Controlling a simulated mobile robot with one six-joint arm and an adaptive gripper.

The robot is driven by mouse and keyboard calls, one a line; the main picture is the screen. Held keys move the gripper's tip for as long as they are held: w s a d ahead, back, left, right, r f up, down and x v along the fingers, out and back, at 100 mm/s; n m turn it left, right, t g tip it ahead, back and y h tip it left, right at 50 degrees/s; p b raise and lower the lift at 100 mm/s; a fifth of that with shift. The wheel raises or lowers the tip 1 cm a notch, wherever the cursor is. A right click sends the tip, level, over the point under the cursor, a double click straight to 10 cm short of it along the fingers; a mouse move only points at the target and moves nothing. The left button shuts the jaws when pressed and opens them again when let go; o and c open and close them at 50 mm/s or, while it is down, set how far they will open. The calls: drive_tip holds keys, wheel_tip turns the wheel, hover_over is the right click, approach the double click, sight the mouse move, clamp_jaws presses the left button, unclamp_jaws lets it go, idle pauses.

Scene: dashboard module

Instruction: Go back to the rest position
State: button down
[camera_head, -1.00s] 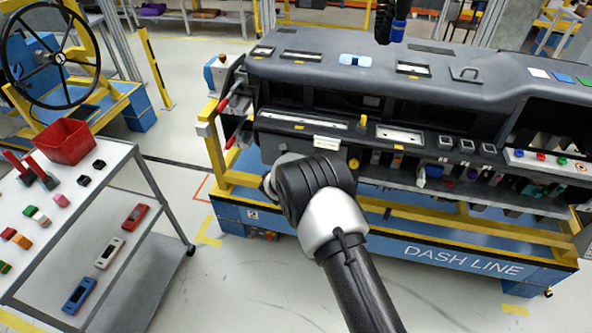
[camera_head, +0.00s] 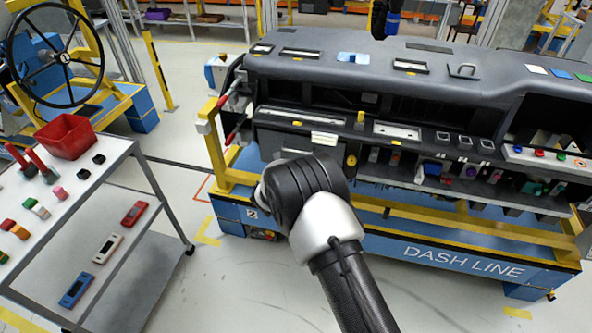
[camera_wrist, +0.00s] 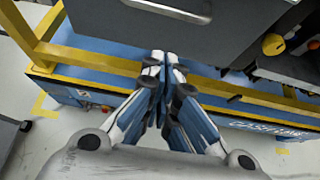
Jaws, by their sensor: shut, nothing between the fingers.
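My gripper (camera_wrist: 167,68) shows in the wrist view with its fingers together and nothing between them. It points toward the lower front of the dashboard module (camera_head: 420,85), and its tips overlap the edge below a dark panel with a pale handle (camera_wrist: 170,10). I cannot tell how far the tips are from that panel. In the head view my dark arm with its silver joint reaches up from the bottom in front of the module, and it hides the gripper there.
A yellow and blue stand (camera_head: 400,219) bears the module. At left is a trolley (camera_head: 165,195) with a red bin (camera_head: 66,136) and several small coloured parts. A steering wheel (camera_head: 54,57) stands behind it. Floor between trolley and stand is clear.

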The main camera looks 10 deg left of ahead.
drive_tip(key=s+r+p, duration=0.2)
drive_tip(key=s+r, duration=0.3)
drive_tip(key=r, duration=0.1)
drive_tip(key=s+d+r+m+g+h, duration=0.2)
drive_tip(key=d+r+m+h, duration=0.3)
drive_tip(key=d+r+m, duration=0.9)
drive_tip(key=s+d+r+m+g+h, duration=0.1)
drive_tip(key=s+d+r+m, duration=0.2)
drive_tip(key=s+d+r, duration=0.35)
drive_tip(key=s+d+r+m+g, duration=0.2)
drive_tip(key=s+d+r, duration=0.1)
drive_tip(key=d, duration=0.6)
drive_tip(key=s+d+r+m+g, duration=0.2)
drive_tip(key=s+d+m, duration=0.3)
drive_tip(key=s, duration=0.4)
drive_tip(key=s+a+m+y, duration=0.3)
drive_tip(key=s+m+y, duration=0.3)
drive_tip(key=s+m, duration=0.5)
drive_tip(key=s, duration=0.8)
drive_tip(key=shift+m, duration=0.3)
drive_tip(key=shift+a, duration=0.1)
